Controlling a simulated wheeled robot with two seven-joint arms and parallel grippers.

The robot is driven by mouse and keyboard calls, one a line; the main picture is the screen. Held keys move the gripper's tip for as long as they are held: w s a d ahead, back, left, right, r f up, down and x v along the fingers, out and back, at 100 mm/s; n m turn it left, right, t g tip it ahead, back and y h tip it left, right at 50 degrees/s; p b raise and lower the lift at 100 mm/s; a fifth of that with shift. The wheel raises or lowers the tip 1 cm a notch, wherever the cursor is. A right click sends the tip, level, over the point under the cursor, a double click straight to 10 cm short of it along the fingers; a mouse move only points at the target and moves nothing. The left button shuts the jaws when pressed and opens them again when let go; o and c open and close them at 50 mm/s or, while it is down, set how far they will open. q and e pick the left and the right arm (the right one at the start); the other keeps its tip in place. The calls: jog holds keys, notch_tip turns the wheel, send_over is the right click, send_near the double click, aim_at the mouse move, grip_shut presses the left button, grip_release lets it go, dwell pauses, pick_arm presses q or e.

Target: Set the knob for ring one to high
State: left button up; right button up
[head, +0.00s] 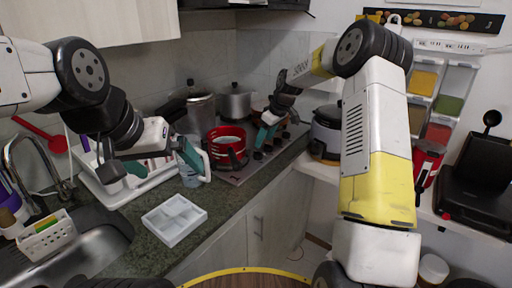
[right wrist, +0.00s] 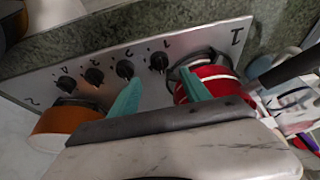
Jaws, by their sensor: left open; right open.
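The stove panel (right wrist: 205,43) carries a row of several black knobs in the right wrist view. The knob nearest the red pot (right wrist: 159,62) lies between the teal fingertips of my right gripper (right wrist: 160,75). I cannot tell whether the fingers reach around it or hover above it. Small marks stand beside the knobs, too small to read surely. A mark like a 1 (right wrist: 238,37) is at the panel's red-pot end, and a 2 at the other. My right gripper (head: 268,136) is open over the stove in the head view. My left gripper (head: 193,160) is open above the counter.
A red pot (head: 228,143) stands on the stove beside my right gripper, and an orange pot (right wrist: 66,122) at its other end. A white divided tray (head: 174,220) is on the counter. A rice cooker (head: 326,130) stands right of the stove. The sink (head: 95,250) is at left.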

aim_at(258, 155)
jog(key=x, duration=0.7)
jog(key=shift+s, duration=0.1)
grip_shut()
jog(key=shift+r, duration=0.1)
